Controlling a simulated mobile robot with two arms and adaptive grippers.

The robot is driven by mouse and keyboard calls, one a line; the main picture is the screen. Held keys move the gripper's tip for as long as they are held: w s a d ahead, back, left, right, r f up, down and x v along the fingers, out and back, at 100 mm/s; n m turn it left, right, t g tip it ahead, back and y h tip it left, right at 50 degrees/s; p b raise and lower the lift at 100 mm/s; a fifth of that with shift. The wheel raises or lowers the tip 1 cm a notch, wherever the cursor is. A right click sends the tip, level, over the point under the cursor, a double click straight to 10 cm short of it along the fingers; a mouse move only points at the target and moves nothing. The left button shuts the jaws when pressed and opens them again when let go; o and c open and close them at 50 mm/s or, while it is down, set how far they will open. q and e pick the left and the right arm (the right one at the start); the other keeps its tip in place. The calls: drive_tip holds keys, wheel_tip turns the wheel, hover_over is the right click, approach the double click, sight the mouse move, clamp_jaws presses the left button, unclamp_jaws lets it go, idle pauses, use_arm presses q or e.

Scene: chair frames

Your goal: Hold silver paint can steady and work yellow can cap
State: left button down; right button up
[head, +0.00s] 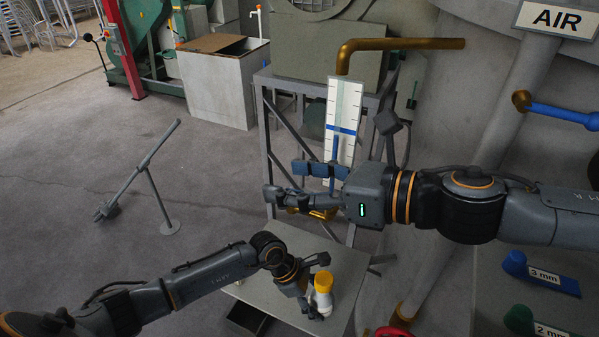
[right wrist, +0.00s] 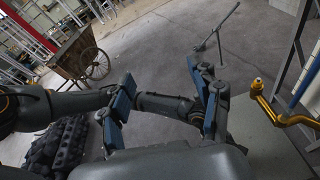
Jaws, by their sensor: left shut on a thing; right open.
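A pale silver-white can (head: 323,302) with a yellow cap (head: 323,281) stands upright on the grey bench top (head: 345,262) in the head view. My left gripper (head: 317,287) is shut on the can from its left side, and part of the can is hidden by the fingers. My right gripper (head: 282,182) is open and empty. It is above and behind the can, in front of the white gauge board. Its spread blue-padded fingers also show in the right wrist view (right wrist: 163,95); I cannot make out the can there.
A white scale board (head: 345,105) and a metal frame (head: 268,130) stand behind my right gripper. A brass pipe (head: 400,44) runs above it. A grey stand (head: 155,185) is on the floor at left.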

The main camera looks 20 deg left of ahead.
drive_tip(key=shift+r, duration=0.1)
drive_tip(key=shift+c, duration=0.9)
